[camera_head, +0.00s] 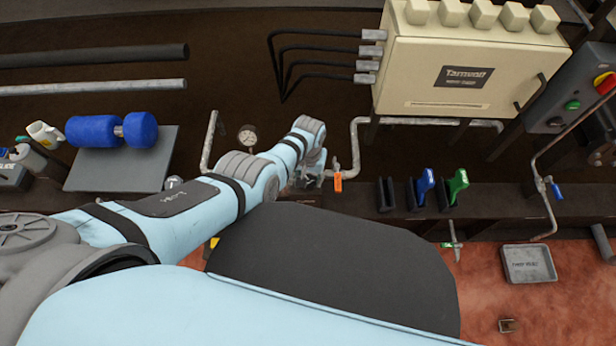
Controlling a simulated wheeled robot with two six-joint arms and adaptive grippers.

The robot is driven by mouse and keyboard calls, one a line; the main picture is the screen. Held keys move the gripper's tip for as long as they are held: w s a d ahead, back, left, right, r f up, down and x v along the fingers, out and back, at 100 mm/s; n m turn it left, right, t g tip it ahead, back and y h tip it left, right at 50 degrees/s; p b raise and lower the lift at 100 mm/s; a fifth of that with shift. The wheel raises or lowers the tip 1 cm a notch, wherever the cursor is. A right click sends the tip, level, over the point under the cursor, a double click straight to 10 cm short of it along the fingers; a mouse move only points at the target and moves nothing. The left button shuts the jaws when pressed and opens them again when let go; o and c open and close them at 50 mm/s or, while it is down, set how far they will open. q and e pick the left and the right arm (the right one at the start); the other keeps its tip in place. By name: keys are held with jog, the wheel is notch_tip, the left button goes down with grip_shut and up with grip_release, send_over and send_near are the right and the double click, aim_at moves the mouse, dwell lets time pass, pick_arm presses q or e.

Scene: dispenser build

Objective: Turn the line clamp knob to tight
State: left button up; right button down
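My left arm reaches in from the left, and its wrist ends at the pipework near the middle of the camera_head view. My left gripper (312,178) is small there and partly covered by its own wrist, so I cannot tell whether its fingers are open or shut. It is beside an orange tag or lever (337,182) on the pipe. I cannot make out the line clamp knob for certain; the spot around the gripper is partly hidden by my arm. My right gripper is not in view.
A beige cabinet (420,85) stands behind at right, with a grey pipe (357,145) beneath it. A pressure gauge (247,134) is left of my wrist. Blue (425,185) and green (457,185) handles stand in holders to the right. A grey tray (528,281) lies on the reddish surface.

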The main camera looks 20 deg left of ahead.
pick_arm(q)
jog(key=o, duration=1.2)
jog(key=shift+c, duration=0.2)
jog(key=shift+r, duration=0.1)
jog(key=shift+r, duration=0.25)
notch_tip(320, 180, up, 11)
jog(key=shift+r, duration=0.15)
